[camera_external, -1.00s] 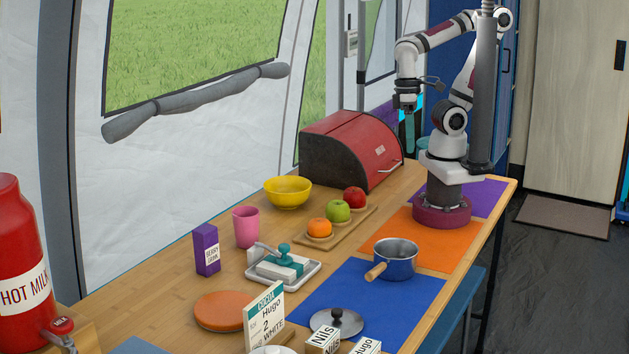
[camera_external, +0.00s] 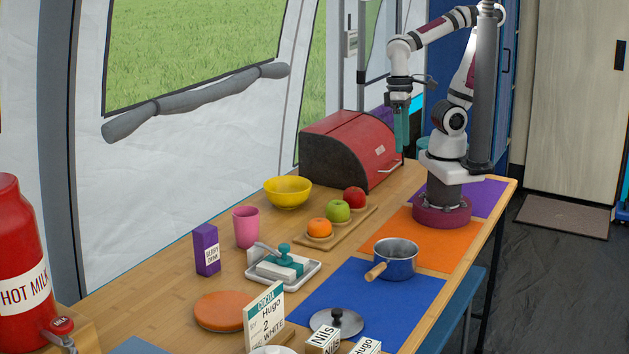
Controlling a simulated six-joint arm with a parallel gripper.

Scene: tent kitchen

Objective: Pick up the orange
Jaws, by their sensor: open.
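The orange (camera_external: 319,228) sits at the near left end of a small wooden board (camera_external: 347,229) on the table. A green apple (camera_external: 338,210) and a red apple (camera_external: 354,197) sit behind it in a row on the same board. My gripper (camera_external: 402,143) has teal fingers that point down. It is open and empty, high above the table near the right end of the red bread box, well up and to the right of the orange. Nothing hides the orange.
A red bread box (camera_external: 349,150) stands behind the fruit. A yellow bowl (camera_external: 288,192), pink cup (camera_external: 246,227) and butter dish (camera_external: 283,267) stand left of the board. A blue pot (camera_external: 395,259) stands to its right. The orange mat (camera_external: 436,244) is mostly clear.

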